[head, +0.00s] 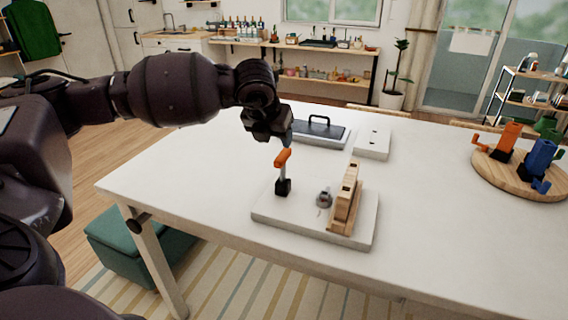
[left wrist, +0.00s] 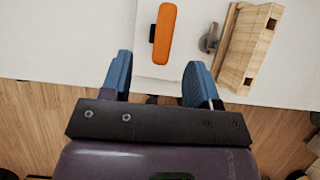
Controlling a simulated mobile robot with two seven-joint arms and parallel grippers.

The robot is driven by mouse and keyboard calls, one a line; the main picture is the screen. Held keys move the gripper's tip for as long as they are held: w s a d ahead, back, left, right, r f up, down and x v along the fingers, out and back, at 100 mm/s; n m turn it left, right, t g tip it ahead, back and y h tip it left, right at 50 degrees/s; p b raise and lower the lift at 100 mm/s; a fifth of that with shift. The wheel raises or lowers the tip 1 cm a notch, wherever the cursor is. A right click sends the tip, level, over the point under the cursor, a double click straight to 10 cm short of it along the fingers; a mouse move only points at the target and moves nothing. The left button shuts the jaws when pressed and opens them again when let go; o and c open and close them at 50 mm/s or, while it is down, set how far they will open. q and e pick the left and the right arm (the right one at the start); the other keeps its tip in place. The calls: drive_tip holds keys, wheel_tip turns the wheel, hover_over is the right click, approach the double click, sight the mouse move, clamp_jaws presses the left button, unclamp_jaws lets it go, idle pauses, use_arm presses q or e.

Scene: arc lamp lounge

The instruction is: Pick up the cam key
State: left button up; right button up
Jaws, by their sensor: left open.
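The cam key (head: 282,158) has an orange handle on a thin light shaft and stands upright in a small black holder (head: 283,188). The holder is on a white board (head: 300,222) on the table. In the left wrist view the orange handle of the cam key (left wrist: 165,34) lies ahead of the gap between my fingers. My left gripper (head: 285,134) is above the handle, pointing down. Its blue fingers stand apart with nothing between them in the left wrist view (left wrist: 158,78). My right gripper is in neither view.
A small grey metal piece (head: 324,198) and an upright wooden block (head: 345,200) stand right of the key on the same board. Behind are a handled grey tray (head: 320,132) and a white box (head: 372,143). A round wooden board (head: 520,185) holds orange and blue items.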

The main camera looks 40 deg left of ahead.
sight(283, 154)
use_arm(q)
drive_tip(key=x, duration=0.8)
drive_tip(key=shift+d+f, duration=0.2)
drive_tip(key=shift+d, duration=0.05)
drive_tip(key=shift+s, duration=0.1)
drive_tip(key=shift+c, duration=0.3)
drive_tip(key=c, duration=0.9)
